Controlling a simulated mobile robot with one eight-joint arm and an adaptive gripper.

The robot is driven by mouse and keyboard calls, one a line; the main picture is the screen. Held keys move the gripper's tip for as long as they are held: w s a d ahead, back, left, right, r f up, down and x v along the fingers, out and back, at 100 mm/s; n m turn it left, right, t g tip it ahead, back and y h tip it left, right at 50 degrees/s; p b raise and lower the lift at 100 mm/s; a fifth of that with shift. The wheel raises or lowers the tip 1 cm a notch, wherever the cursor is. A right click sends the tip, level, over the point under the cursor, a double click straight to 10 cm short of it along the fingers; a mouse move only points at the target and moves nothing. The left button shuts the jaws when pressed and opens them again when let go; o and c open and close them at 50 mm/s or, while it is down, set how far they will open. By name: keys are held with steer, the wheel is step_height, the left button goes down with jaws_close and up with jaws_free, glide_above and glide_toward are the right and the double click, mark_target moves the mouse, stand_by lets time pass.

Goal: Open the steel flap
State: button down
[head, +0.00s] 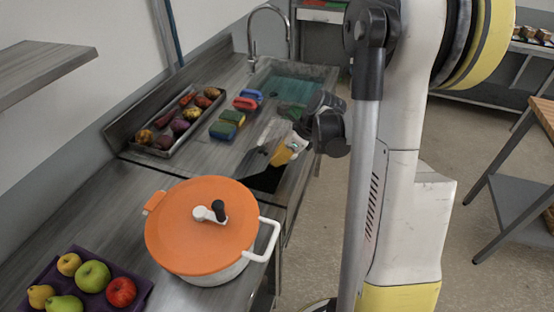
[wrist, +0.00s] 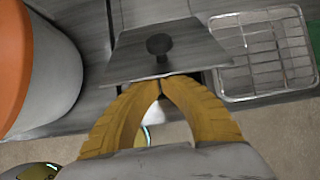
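The steel flap (wrist: 185,55) is a grey panel with a round black knob (wrist: 159,44), seen in the middle of the wrist view. It looks tilted up, with its near edge towards my gripper. In the head view the flap (head: 268,133) is partly behind my gripper, with a dark opening (head: 268,180) below it. My gripper (wrist: 160,84) has its yellow fingertips together at the flap's near edge. I cannot tell whether they touch the flap. The gripper also shows in the head view (head: 283,155).
An orange-lidded pot (head: 195,245) stands on the counter close by, left of my gripper in the wrist view. A purple fruit tray (head: 130,295) is at the front.

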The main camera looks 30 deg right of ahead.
steer(key=w+a+r+g+h+p, duration=0.1)
steer(key=w+r, duration=0.1)
steer(key=w+a+r+g+h+p, duration=0.1)
steer(key=w+a+r+g+p, duration=0.1)
steer(key=w+a+r+g+h+p, duration=0.1)
steer(key=r+p, duration=0.1)
steer(key=shift+w+a+r+h, duration=0.2)
steer(key=shift+w+a+h, duration=0.1)
steer(key=shift+w, duration=0.1)
steer(key=shift+w+a+r, duration=0.25)
steer(key=shift+w+a, duration=0.2)
steer(key=shift+w, duration=0.1)
steer(key=shift+w+a+r, duration=0.25)
steer(key=shift+w+a, duration=0.15)
steer(key=shift+w, duration=0.15)
steer(key=shift+s+d+f, duration=0.2)
steer(key=shift+s+d, duration=0.3)
steer(key=shift+d, duration=0.1)
steer(key=shift+s+d+f, duration=0.15)
steer(key=shift+s+d, duration=0.35)
steer(key=shift+d, duration=0.05)
steer(key=s+r, duration=0.1)
step_height(320, 180, up, 9)
steer(key=p, duration=0.2)
glide_above(257, 160)
steer(key=w+a, duration=0.1)
steer(key=w, duration=0.1)
